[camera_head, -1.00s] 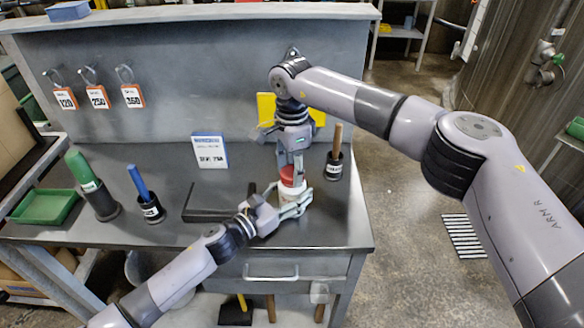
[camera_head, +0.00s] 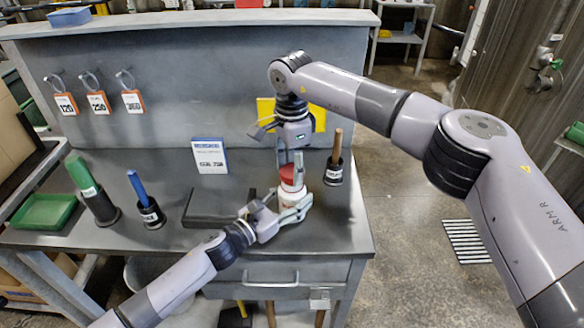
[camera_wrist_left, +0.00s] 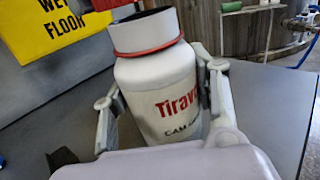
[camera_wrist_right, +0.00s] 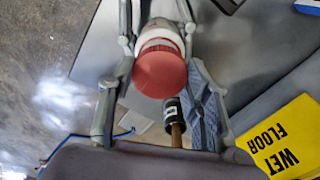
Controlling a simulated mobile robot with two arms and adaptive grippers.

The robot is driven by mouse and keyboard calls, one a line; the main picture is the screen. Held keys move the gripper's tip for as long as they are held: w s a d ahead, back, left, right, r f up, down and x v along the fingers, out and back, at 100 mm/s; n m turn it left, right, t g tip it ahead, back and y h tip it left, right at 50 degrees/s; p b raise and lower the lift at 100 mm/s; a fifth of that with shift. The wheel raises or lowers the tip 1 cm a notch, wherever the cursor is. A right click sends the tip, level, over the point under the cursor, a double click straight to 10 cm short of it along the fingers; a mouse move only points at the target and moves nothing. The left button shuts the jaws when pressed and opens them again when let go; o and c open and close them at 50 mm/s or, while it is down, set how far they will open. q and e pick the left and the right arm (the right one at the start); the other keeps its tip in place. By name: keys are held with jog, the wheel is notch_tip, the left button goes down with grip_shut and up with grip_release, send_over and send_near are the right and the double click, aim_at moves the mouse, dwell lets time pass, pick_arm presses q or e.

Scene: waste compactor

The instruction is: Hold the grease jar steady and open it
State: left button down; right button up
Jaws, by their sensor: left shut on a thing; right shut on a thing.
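The white grease jar (camera_head: 292,198) stands upright near the bench's front right edge. In the left wrist view the jar (camera_wrist_left: 160,90) shows red lettering, a red ring at the neck and a dark top with no lid visible on it. My left gripper (camera_head: 296,211) is shut around the jar's body, one finger on each side. My right gripper (camera_head: 293,163) points down from above, shut on the red lid (camera_head: 287,173). The lid (camera_wrist_right: 160,70) is between its fingers in the right wrist view, hiding most of the jar. The gap between lid and jar looks small.
A holder with a wooden-handled tool (camera_head: 334,168) stands close right of the jar. A yellow wet-floor sign (camera_head: 312,112) is behind my right gripper. A dark flat item (camera_head: 215,221), blue-handled (camera_head: 146,205) and green-handled (camera_head: 90,190) tools and a green tray (camera_head: 45,211) are left.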

aim_at(292, 171)
jog(key=shift+r, duration=2)
pick_arm(q)
jog(key=c, duration=0.6)
grip_release()
jog(key=shift+o, duration=0.2)
